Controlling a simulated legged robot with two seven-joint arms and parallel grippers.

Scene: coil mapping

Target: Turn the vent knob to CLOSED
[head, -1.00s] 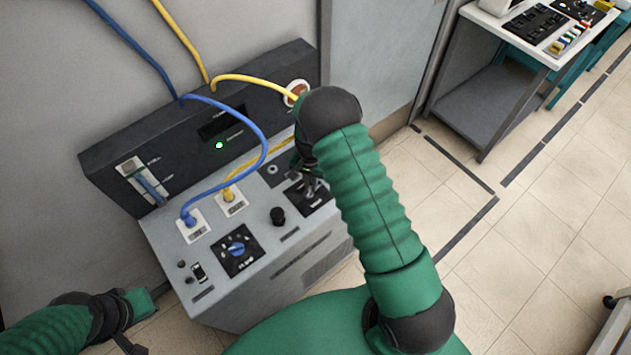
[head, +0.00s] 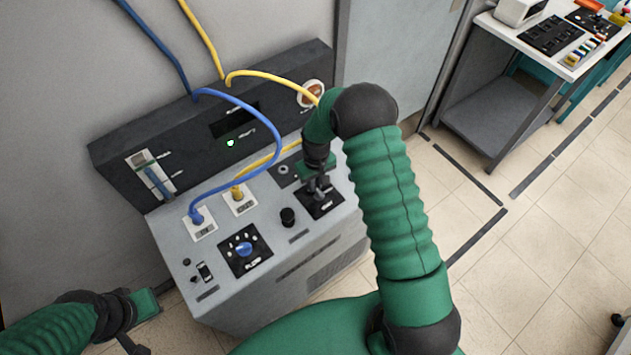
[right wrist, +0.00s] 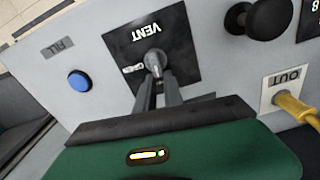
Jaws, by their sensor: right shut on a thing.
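The vent knob (right wrist: 155,60) is a grey metal knob on a black square plate (right wrist: 178,25) lettered VENT.
A black knob (head: 288,217) and a blue pump knob (head: 243,250) stand on the grey console. Yellow (head: 238,192) and blue (head: 196,214) hoses plug in at its left and arch over it. A blue button (right wrist: 79,81) is near the vent plate. A side bench (head: 480,100) stands right.

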